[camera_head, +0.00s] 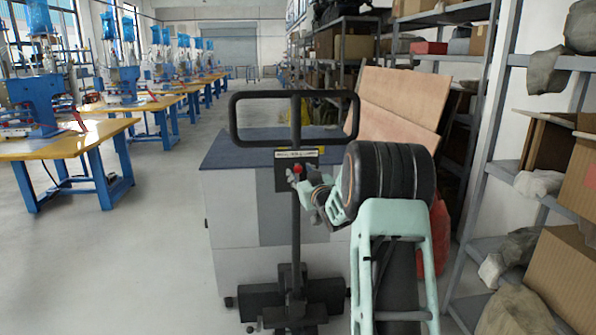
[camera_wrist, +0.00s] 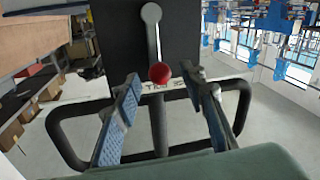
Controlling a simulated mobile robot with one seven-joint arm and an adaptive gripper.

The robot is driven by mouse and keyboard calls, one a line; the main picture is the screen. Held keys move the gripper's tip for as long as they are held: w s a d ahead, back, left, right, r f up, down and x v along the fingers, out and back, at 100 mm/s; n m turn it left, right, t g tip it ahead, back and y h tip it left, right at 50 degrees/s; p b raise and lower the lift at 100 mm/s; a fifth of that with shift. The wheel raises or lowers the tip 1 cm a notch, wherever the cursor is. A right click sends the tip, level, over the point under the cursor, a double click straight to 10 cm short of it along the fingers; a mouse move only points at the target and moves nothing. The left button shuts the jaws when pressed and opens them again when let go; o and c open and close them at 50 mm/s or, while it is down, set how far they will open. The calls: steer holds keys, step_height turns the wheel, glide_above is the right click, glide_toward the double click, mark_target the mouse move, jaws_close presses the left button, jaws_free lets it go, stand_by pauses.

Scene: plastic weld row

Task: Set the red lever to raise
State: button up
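The red lever is a grey arm (camera_wrist: 153,35) with a round red knob (camera_wrist: 160,73). It is mounted on a dark plate on the pallet truck's upright post. The knob also shows small in the head view (camera_head: 297,168), near the plate (camera_head: 283,181). My gripper (camera_wrist: 161,76) is open, with its two blue-padded fingers on either side of the knob and a visible gap to each. In the head view my gripper (camera_head: 303,181) is close in front of the plate. A light label strip beside the knob is only partly readable.
The truck's black loop handle (camera_head: 295,94) rises above the plate. A grey cabinet (camera_head: 228,215) with a dark top stands behind. Shelves with boxes (camera_head: 562,250) line the right side. Workbenches (camera_head: 75,145) stand at left, with clear floor between.

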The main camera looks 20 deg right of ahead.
mark_target(297, 177)
steer(key=shift+w+d, duration=0.1)
steer(key=shift+w, duration=1.4)
jaws_close()
